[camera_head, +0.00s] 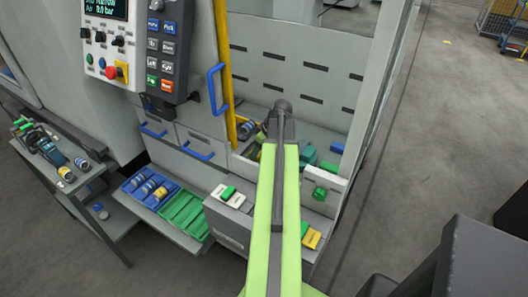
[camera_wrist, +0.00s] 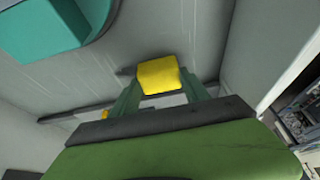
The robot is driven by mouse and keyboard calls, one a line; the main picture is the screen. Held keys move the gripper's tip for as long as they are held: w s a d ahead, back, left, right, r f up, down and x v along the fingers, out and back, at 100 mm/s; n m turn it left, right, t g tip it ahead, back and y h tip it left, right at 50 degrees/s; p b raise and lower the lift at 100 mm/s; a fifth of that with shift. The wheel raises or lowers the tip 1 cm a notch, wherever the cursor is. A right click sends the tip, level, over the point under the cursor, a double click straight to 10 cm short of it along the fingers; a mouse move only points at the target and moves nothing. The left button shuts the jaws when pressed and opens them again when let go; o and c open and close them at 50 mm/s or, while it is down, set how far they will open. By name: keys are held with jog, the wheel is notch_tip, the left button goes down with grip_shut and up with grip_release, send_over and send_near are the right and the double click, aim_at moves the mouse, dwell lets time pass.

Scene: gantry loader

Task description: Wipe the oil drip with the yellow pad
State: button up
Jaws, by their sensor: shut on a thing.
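The yellow pad (camera_wrist: 158,74) is between the two green fingers of my gripper (camera_wrist: 160,86) in the wrist view. The gripper is shut on it, over a grey, lightly scratched surface. A small dark patch shows just left of the pad; I cannot tell whether it is oil or shadow. In the head view my green arm reaches into the open machine bay, and it hides the gripper and the pad. I cannot make out a clear oil drip in either view.
A teal block (camera_wrist: 42,30) stands at the upper left of the wrist view. The bay has a slotted back wall (camera_head: 300,70) and a yellow post (camera_head: 224,60) at its left. A blue tray (camera_head: 150,189) and a green tray (camera_head: 184,214) sit on the front shelf. Open floor lies right.

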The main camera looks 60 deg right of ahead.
jog(key=shift+w, duration=0.65)
jog(key=shift+r, duration=0.1)
notch_tip(320, 180, up, 6)
jog(key=p, duration=0.6)
notch_tip(320, 180, up, 3)
jog(key=p, duration=0.3)
